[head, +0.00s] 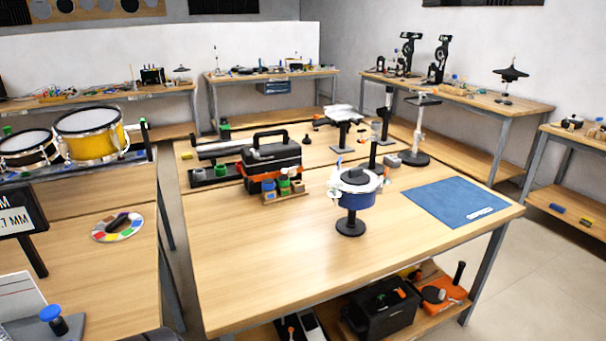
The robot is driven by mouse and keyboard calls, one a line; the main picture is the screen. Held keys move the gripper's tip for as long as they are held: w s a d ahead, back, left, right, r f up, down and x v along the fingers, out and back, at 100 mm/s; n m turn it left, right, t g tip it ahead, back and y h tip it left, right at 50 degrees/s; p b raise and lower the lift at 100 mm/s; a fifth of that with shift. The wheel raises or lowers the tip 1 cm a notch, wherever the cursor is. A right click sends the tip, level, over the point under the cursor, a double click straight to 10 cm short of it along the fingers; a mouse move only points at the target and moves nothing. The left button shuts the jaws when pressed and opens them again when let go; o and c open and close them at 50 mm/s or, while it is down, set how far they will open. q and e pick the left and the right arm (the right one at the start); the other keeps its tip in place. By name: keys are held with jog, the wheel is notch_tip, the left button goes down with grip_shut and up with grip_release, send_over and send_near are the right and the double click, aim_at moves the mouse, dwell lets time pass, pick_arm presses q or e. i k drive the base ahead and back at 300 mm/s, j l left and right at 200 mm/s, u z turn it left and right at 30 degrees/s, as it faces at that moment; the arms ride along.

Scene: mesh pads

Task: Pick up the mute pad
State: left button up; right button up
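A small blue drum (357,196) stands on a black pedestal on the middle workbench (255,285). A dark round pad (354,177) lies on top of the drum, with a small dark raised part on it. It looks like the mute pad, but I cannot tell for sure. Neither of my grippers is in view.
A black and orange toolbox (272,160) stands left of the drum, with small pots in front of it. A blue mat (455,202) lies at the right. The bench's front is clear. Open floor lies at the right.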

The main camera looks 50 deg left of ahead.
aim_at(355, 176)
jog(key=u, duration=1.25)
jog(key=i+l+u, duration=0.2)
jog(key=i+l, duration=0.15)
